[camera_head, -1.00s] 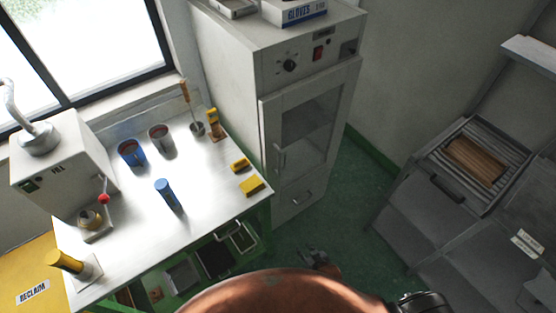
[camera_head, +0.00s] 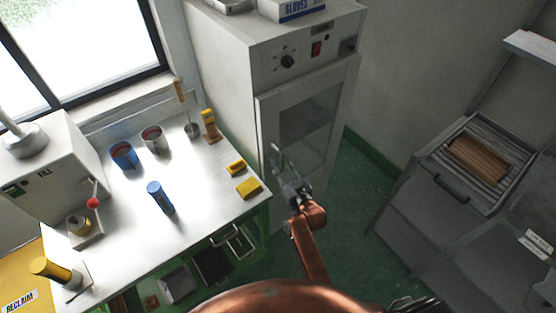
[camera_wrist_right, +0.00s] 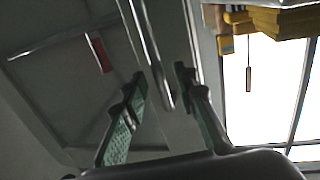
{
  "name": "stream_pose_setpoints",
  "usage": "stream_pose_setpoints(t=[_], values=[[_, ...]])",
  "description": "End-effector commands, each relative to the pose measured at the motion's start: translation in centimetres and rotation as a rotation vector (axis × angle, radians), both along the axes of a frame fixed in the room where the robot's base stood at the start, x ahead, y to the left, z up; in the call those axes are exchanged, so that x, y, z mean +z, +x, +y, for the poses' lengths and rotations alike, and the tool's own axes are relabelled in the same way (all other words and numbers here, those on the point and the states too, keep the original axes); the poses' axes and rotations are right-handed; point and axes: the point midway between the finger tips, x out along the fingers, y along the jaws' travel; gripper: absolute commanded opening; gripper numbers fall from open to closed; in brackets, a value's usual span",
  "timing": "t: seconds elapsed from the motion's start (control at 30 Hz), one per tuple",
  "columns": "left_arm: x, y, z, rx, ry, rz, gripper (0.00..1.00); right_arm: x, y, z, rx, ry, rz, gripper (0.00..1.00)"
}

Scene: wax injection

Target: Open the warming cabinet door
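The white warming cabinet (camera_head: 222,75) stands at the back centre. Its door (camera_head: 333,125), with a glass window, looks closed. The upright door handle (camera_head: 275,158) is on the door's left side, partly covered by my right gripper. My right gripper (camera_head: 284,172) is at the handle's height, in front of the door. In the right wrist view its two fingers (camera_wrist_right: 160,76) are spread, and the metal handle bar (camera_wrist_right: 150,45) runs into the gap between them. I cannot tell whether a finger touches the bar. My left gripper is out of view.
A metal worktable (camera_head: 200,185) with cups and yellow blocks stands left of the cabinet, close to my right arm. A glove box (camera_head: 292,9) sits on the cabinet. A grey unit (camera_head: 425,215) stands at right. Green floor (camera_head: 350,215) lies free between.

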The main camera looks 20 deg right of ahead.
Motion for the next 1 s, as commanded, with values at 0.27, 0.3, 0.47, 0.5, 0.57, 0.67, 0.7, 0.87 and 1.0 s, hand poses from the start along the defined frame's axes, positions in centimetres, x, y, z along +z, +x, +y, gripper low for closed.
stream_pose_setpoints(t=[0.27,0.3,0.47,0.5,0.57,0.67,0.7,0.87,1.0], values=[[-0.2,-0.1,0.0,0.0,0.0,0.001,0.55,-0.1,1.9,0.3,0.0,0.0,0.001,0.27],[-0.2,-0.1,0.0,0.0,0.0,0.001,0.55,-0.1,1.9,0.3,0.0,0.0,0.001,0.27],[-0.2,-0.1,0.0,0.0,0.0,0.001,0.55,-0.1,1.9,0.3,0.0,0.0,0.001,0.27],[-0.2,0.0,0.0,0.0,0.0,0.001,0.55,-0.1,1.9,0.3,0.0,0.0,0.001,0.25],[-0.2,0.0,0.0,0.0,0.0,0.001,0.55,-0.1,1.9,0.3,0.0,0.0,0.001,0.21],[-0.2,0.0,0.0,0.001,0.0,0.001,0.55,-0.1,1.9,0.3,0.0,0.0,0.001,0.14],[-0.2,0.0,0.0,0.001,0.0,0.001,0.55,-0.1,1.9,0.3,0.0,0.0,0.001,0.12],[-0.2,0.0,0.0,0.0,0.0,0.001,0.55,-0.1,1.9,0.3,0.0,0.0,0.001,0.01],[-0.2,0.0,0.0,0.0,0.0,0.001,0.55,-0.1,1.9,0.3,0.0,0.0,0.001,0.0]])
